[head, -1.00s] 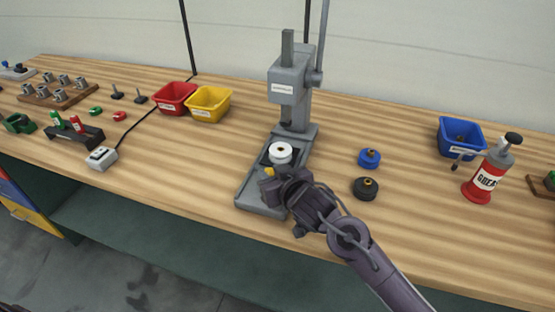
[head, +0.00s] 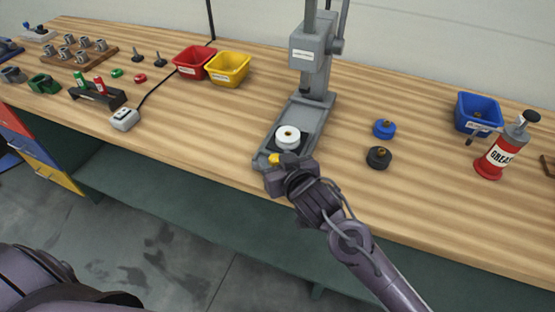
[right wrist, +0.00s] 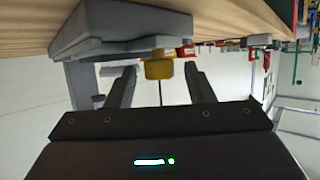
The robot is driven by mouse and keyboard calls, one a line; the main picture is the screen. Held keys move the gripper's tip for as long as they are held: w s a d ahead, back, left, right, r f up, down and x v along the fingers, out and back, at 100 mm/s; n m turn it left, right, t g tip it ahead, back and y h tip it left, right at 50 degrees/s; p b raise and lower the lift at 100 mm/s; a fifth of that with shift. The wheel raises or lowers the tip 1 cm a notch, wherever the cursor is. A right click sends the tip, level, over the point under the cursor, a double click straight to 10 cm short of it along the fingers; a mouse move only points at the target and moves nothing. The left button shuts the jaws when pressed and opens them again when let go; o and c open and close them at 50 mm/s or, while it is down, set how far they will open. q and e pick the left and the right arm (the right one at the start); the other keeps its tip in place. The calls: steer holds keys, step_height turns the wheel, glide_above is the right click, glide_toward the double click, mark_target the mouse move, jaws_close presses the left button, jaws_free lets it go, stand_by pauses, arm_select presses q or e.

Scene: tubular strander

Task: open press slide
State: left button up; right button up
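The grey press (head: 308,68) stands upright on the bench. Its dark slide (head: 306,143) sits in the base, drawn out toward the front, with a white round part (head: 288,137) on top. A yellow knob (head: 275,159) is at the slide's front end. My right gripper (head: 279,167) is at this front end and partly hides it. My left gripper is out of view.
A blue knob (head: 384,128) and a black knob (head: 379,157) lie right of the press. A blue bin (head: 477,113) and a red grease can (head: 499,150) stand further right. Red (head: 194,62) and yellow (head: 228,69) bins are at left. The bench front edge runs below.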

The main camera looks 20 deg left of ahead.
steer(key=shift+d, duration=0.1)
steer(key=v, duration=0.7)
steer(key=shift+s+d+b, duration=0.2)
steer(key=shift+s+b, duration=0.1)
steer(key=shift+b, duration=0.05)
steer(key=shift+r, duration=0.1)
